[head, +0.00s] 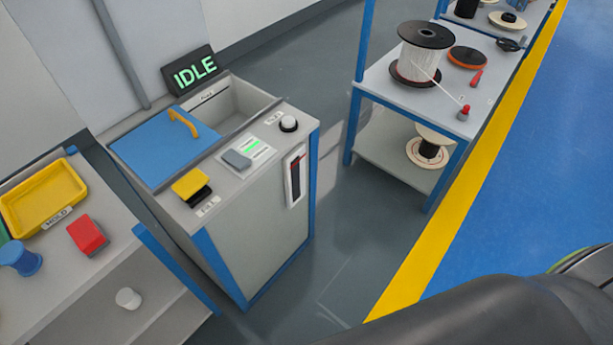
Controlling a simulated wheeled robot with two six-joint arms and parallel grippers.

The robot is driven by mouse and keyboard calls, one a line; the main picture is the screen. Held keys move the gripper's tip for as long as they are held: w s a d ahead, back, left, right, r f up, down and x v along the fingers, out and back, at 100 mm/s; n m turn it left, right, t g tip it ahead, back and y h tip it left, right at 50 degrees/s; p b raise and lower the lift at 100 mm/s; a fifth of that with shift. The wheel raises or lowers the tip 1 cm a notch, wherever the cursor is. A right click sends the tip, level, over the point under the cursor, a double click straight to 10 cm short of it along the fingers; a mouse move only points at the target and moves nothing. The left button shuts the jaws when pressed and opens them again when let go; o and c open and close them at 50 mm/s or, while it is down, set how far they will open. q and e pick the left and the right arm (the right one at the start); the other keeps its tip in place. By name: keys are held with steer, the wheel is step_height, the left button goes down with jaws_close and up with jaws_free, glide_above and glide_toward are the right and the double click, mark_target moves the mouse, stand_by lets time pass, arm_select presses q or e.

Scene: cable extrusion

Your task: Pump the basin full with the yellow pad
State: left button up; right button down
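The yellow pad (190,183) sits on a black base at the front left corner of the grey cabinet with blue edges. The basin (232,105) is sunk in the cabinet top, and its visible part at the right looks empty. A blue lid (155,143) with a yellow handle (183,123) covers its left part. A display (194,70) behind the basin reads IDLE in green. A dark vertical gauge (296,176) is on the cabinet's front right. A dark arm part of mine fills the lower right; neither gripper shows.
A bench at the left holds a yellow tray (44,197), a red block (88,235) and a blue spool (20,258). A shelf at the right carries a large white cable reel (424,62). Grey floor (335,225) between cabinet and shelf is clear.

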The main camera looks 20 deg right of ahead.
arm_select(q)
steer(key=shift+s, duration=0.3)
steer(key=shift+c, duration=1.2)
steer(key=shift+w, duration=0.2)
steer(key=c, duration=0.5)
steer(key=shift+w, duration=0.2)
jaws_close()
